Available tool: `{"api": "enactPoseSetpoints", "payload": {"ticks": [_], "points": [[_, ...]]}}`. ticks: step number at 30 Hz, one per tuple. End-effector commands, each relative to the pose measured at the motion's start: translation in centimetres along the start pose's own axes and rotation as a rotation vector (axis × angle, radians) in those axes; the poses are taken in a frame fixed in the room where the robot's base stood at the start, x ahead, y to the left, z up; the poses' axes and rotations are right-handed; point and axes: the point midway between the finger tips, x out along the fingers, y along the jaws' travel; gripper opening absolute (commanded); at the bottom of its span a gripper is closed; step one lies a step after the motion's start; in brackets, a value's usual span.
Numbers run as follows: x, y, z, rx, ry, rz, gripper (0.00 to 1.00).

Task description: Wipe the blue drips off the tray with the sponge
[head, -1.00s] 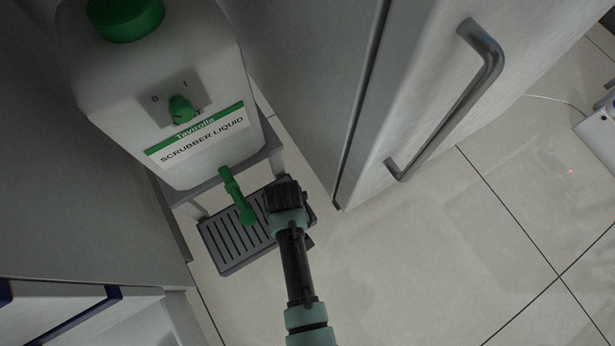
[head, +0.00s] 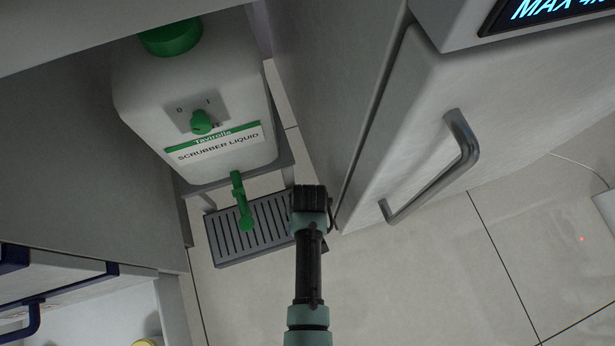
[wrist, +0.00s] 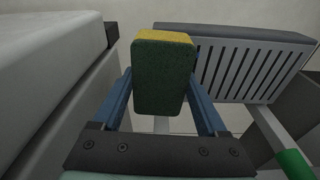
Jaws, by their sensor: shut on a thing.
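In the wrist view my blue fingers are shut on a sponge (wrist: 164,80), green on the near face and yellow on top. The sponge appears left of the tray's slots; I cannot tell whether it touches the tray. I can make out no blue drips.
A white scrubber liquid container (head: 190,90) with a green cap stands on a grey stand (head: 286,160) over the tray. A white cabinet with a metal handle (head: 465,150) is close on the right of my gripper. Tiled floor (head: 430,280) is free at the lower right.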

Motion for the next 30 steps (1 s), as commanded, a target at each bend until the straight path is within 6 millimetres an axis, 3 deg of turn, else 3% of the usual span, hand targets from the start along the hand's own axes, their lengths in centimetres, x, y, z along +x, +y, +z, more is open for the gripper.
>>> {"api": "enactPoseSetpoints", "payload": {"ticks": [1,13,26,30], "points": [[-0.9,0.0,-0.1,0.000,0.000,0.000,0.15],[-4.1,-0.2,-0.7,0.001,0.000,0.000,0.15],[-4.4,-0.3,-0.8,0.001,0.000,0.000,0.15],[-5.4,-0.3,-0.9,0.003,0.001,0.000,0.15]]}}
